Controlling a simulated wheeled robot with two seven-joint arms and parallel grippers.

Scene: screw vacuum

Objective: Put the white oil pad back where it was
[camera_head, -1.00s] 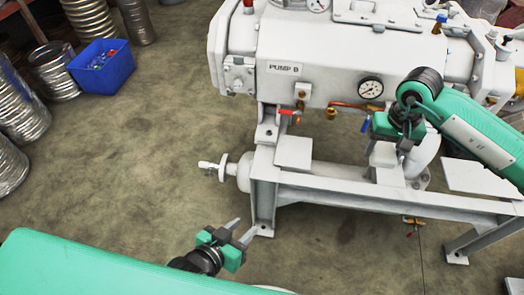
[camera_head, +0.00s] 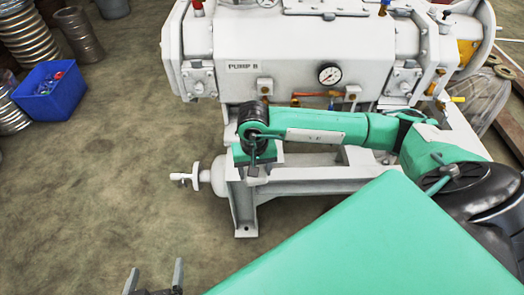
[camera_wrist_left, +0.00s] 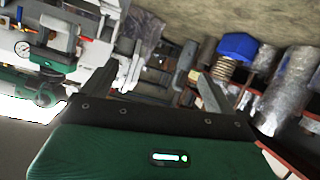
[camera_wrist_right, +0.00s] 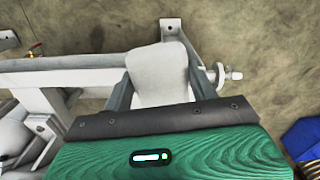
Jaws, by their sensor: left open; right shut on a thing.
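The white oil pad (camera_wrist_right: 160,75) shows in the right wrist view as a pale, soft-edged block between the fingers of my right gripper (camera_wrist_right: 168,88). The gripper is shut on it. In the head view my right gripper (camera_head: 252,167) points down over the left end of the white pump frame (camera_head: 310,180) and mostly hides the pad there. I cannot tell whether the pad touches the frame. My left gripper (camera_head: 155,274) is open and empty at the bottom of the head view, well apart from the frame. Its spread fingers also show in the left wrist view (camera_wrist_left: 155,85).
The white pump (camera_head: 300,60) stands above the frame, with a gauge (camera_head: 329,74) and small valves on its front. A valve stub (camera_head: 185,178) juts from the frame's left end. A blue bin (camera_head: 50,92) stands at left. The floor between is clear.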

